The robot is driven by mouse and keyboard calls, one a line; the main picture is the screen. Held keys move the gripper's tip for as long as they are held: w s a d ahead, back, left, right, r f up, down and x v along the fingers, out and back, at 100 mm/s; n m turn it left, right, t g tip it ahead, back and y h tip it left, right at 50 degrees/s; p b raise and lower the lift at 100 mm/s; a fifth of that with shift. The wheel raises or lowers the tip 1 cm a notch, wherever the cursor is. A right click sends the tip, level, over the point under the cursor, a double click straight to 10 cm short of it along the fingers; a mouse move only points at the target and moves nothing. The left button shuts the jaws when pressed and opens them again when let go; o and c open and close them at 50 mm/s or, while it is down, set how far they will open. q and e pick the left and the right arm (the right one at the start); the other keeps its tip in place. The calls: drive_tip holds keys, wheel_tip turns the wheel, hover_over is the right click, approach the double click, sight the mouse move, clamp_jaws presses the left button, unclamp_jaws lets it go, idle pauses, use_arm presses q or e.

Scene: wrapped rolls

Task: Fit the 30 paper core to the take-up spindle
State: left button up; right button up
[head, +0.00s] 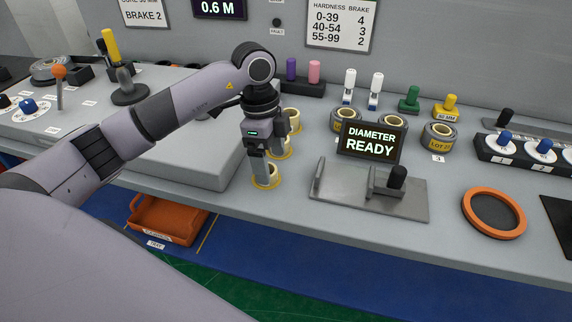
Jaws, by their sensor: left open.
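Several pale, cream-coloured paper cores stand in a row on yellow rings on the bench. The nearest core (267,180) is just below my left gripper, a middle core (285,152) is partly hidden behind it, and a far core (292,121) stands behind. Their sizes cannot be read. My left gripper (268,154) is open and points down over the row, close to the near and middle cores. Whether a finger touches a core is unclear. I cannot tell which fitting is the take-up spindle. My right gripper is out of view.
A gauge (410,205) stands right of the cores under a "DIAMETER READY" display (371,142). Wrapped rolls (440,136) stand behind. An orange ring (494,213) lies at right. An orange tray (166,218) sits below the bench edge. A raised grey block (190,150) lies under my arm.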

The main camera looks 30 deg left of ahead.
use_arm(q)
drive_tip(key=a, duration=0.1)
drive_tip(key=w+a+n+y, duration=0.1)
drive_tip(key=a, duration=0.1)
drive_tip(key=shift+w+r+y, duration=0.2)
drive_tip(key=shift+r+y, duration=0.1)
drive_tip(key=f, duration=0.4)
drive_tip(key=f+p, duration=0.1)
drive_tip(key=f, duration=0.1)
drive_tip(key=shift+d+f, duration=0.1)
drive_tip(key=shift+d, duration=0.2)
drive_tip(key=shift+c, duration=0.3)
drive_tip(key=c, duration=1.1)
